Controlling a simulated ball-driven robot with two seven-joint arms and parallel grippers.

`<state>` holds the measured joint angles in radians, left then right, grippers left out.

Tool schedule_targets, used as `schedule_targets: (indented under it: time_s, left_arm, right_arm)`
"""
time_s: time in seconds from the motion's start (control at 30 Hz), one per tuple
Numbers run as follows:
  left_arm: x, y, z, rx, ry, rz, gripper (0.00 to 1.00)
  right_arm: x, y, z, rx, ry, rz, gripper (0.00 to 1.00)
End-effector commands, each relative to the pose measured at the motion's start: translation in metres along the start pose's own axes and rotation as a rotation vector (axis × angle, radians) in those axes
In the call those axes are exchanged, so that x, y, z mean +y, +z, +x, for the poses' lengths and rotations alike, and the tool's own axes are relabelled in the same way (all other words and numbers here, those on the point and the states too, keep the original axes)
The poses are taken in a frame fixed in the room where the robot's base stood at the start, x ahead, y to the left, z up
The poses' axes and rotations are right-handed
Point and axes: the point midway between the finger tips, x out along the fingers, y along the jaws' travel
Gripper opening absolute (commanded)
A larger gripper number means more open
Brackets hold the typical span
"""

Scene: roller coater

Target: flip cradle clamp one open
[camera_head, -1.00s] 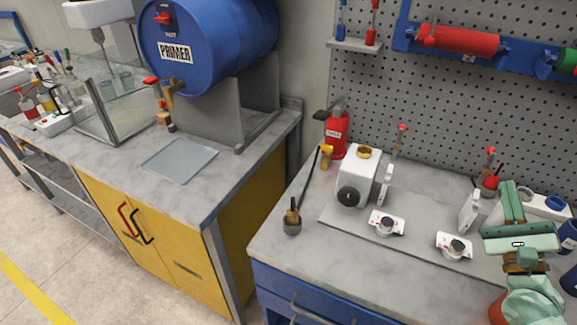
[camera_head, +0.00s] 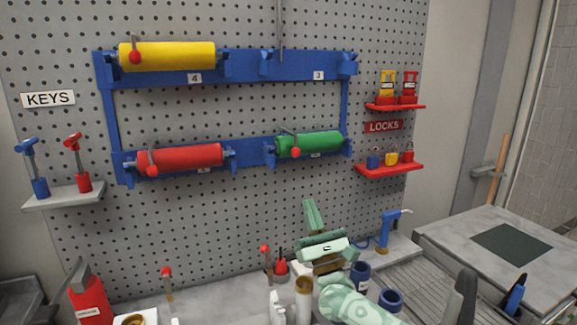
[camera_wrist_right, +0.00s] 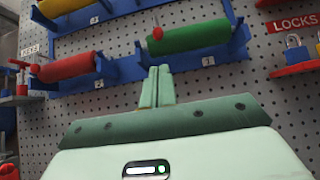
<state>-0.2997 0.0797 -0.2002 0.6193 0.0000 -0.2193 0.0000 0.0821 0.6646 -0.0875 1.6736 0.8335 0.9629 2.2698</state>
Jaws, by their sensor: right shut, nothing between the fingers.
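The blue wall rack (camera_head: 229,85) has cradles holding a yellow roller (camera_head: 180,56), a red roller (camera_head: 190,157) and a green roller (camera_head: 318,143). A thin clamp arm with a red knob lies across each roller: yellow's knob (camera_head: 134,57), red's knob (camera_head: 151,170), green's knob (camera_head: 295,153). The top labels read 4 and 3. My right gripper (camera_head: 310,203) is shut and empty, below the green roller, fingers upward. In the wrist view its fingers (camera_wrist_right: 156,72) are together, apart from the rack. My left gripper is not in view.
A grey key shelf (camera_head: 64,197) is at left. Red lock shelves (camera_head: 390,169) are at right. Upright red-knobbed levers (camera_head: 167,272) and dark blue cups (camera_head: 360,273) stand on the bench below. The pegboard under the rack is mostly clear.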

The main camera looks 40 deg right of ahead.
Motion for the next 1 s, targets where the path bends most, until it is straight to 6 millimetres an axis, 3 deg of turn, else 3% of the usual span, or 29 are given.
schedule_targets:
  time_s: [0.47, 1.0]
  left_arm:
    - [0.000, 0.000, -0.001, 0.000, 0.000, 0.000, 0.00]
    - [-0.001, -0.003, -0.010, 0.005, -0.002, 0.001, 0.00]
  right_arm:
    - [0.000, 0.000, 0.003, -0.001, 0.000, -0.001, 0.00]
    - [0.000, 0.001, 0.087, -0.002, 0.000, -0.001, 0.00]
